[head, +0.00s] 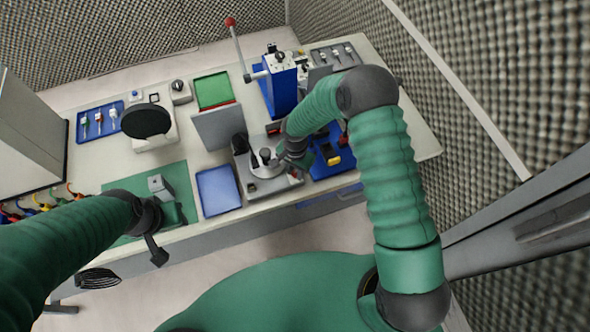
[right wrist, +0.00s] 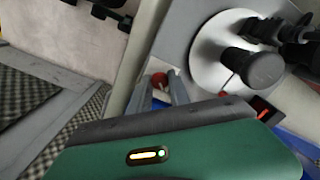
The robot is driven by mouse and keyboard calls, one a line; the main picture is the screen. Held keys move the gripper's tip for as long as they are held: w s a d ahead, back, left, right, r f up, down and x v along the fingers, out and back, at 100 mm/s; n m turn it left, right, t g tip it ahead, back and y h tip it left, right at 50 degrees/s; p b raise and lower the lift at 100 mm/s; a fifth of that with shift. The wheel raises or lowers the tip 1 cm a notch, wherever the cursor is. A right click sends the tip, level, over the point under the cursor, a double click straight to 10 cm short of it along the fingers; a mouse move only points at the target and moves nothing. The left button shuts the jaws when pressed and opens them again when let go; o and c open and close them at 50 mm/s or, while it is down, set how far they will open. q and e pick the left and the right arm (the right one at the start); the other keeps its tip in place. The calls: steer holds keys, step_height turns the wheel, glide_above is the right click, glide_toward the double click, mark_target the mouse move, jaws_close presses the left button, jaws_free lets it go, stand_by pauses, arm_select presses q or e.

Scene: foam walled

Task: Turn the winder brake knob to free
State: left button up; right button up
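The winder (head: 262,187) is a grey base with a pale round disc and dark upright posts, near the front edge of the bench. In the right wrist view its white disc (right wrist: 205,66) carries a black knob (right wrist: 264,69). A small red knob (right wrist: 160,79) sits on a pale plate beside the disc; I take it for the brake knob. My right gripper (right wrist: 160,88) has its fingers apart, with the red knob seen between the tips; contact cannot be told. In the head view my right gripper (head: 292,160) is at the winder's right side. My left gripper (head: 157,252) hangs over the bench's front edge; its opening is unclear.
A blue tray (head: 218,191) lies left of the winder, with a grey upright panel (head: 215,128) behind. A blue fixture (head: 332,160) stands close on the right. A blue lever press (head: 278,88) stands behind. Foam walls enclose the bench.

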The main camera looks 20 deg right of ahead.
steer(key=shift+r, duration=0.1)
jaws_close()
steer(key=shift+a+n, duration=0.1)
steer(key=shift+n, duration=0.4)
steer(key=n+b, duration=0.1)
steer(key=n, duration=0.1)
steer(key=shift+w+n, duration=0.1)
steer(key=shift+n, duration=0.3)
steer(key=n+b, duration=0.1)
steer(key=n, duration=1.3)
steer(key=shift+r, duration=0.1)
